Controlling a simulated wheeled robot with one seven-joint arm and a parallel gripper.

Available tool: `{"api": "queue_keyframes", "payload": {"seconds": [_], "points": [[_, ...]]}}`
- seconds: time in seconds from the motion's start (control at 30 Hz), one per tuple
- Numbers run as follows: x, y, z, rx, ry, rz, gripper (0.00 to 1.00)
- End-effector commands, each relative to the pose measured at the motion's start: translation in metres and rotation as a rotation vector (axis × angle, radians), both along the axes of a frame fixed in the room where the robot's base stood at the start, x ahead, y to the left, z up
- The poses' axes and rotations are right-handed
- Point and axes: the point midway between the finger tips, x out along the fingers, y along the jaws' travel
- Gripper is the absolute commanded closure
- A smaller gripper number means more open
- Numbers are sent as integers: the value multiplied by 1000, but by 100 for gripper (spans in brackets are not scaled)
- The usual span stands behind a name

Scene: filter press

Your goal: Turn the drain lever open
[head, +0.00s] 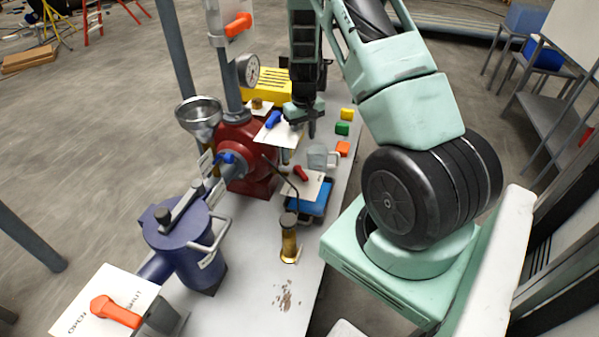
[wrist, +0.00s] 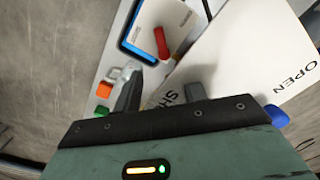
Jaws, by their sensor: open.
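No lever carries a readable "drain" label, so I cannot tell which one it is. A red lever (head: 300,173) sits on a white plate (head: 313,187) over a blue tray (head: 308,207); it also shows ahead of my fingers in the wrist view (wrist: 161,42). A blue lever (head: 273,119) is on another white plate (head: 275,134), close to the left of my gripper (head: 303,128). In the wrist view this plate (wrist: 260,60) reads OPEN and partly SHUT, and the blue lever's end (wrist: 277,115) shows at right. My gripper is open and empty, fingers pointing down beside the plate.
An orange lever (head: 115,312) on an OPEN/SHUT plate is at front left, and another (head: 238,24) is high up. A red pump body (head: 247,160), navy vessel (head: 185,245), clear jug (head: 318,156), brass cylinder (head: 289,238) and coloured blocks (head: 342,128) crowd the bench.

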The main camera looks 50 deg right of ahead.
Motion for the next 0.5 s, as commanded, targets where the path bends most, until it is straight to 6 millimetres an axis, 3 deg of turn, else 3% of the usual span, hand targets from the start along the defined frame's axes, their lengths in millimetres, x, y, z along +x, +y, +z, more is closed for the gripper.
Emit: {"api": "queue_keyframes", "payload": {"seconds": [0.5], "points": [[-1,1,-103,2,3,0,58]]}}
